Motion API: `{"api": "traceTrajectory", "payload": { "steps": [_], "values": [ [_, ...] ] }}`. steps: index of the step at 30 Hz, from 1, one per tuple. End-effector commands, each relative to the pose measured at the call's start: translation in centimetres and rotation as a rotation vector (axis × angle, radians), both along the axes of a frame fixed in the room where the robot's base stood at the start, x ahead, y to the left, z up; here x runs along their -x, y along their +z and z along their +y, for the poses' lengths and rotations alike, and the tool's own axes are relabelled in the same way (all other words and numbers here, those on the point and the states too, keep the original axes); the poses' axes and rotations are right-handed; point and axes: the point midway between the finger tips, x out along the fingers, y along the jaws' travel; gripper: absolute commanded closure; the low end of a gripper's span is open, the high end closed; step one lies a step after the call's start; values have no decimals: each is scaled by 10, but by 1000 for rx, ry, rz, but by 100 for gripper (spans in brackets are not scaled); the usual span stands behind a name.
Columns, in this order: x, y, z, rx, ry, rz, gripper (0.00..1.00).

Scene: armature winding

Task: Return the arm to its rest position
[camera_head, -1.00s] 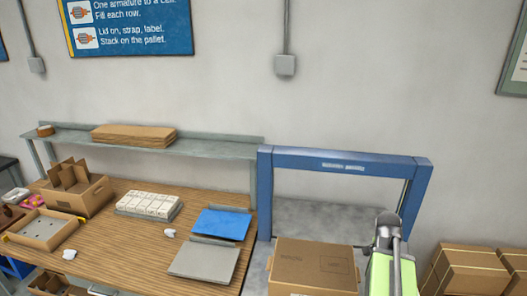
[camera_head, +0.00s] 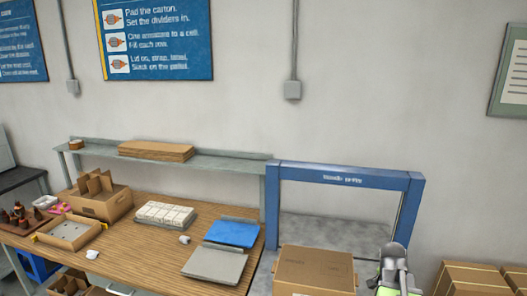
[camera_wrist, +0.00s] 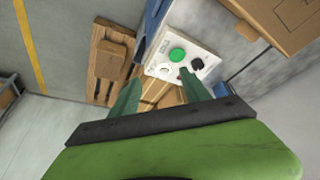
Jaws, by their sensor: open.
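My gripper (camera_wrist: 158,97) shows in the wrist view with its two green fingers spread apart and nothing between them. Beyond the fingers is a white control panel (camera_wrist: 168,52) with a green button and a black knob. In the head view, part of my arm shows at the lower right, in front of the blue strapping frame's right side; the fingertips do not show there. A closed brown carton (camera_head: 313,268) sits under the blue frame (camera_head: 345,180), left of my arm and apart from it.
The wooden bench (camera_head: 140,250) at the left holds a carton with dividers (camera_head: 100,200), a white block tray (camera_head: 166,215), and blue and grey panels. A shelf (camera_head: 215,160) runs behind it. Stacked cartons (camera_head: 470,278) stand at the right. A wooden pallet (camera_wrist: 105,70) lies on the floor.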

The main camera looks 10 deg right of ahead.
Motion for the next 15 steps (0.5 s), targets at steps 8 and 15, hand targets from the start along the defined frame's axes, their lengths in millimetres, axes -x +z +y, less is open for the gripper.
{"api": "traceTrajectory", "payload": {
  "steps": [8,15],
  "values": [
    [-41,-14,70,-8,128,-2,45],
    [-70,-34,180,-58,339,31,45]
  ]
}}
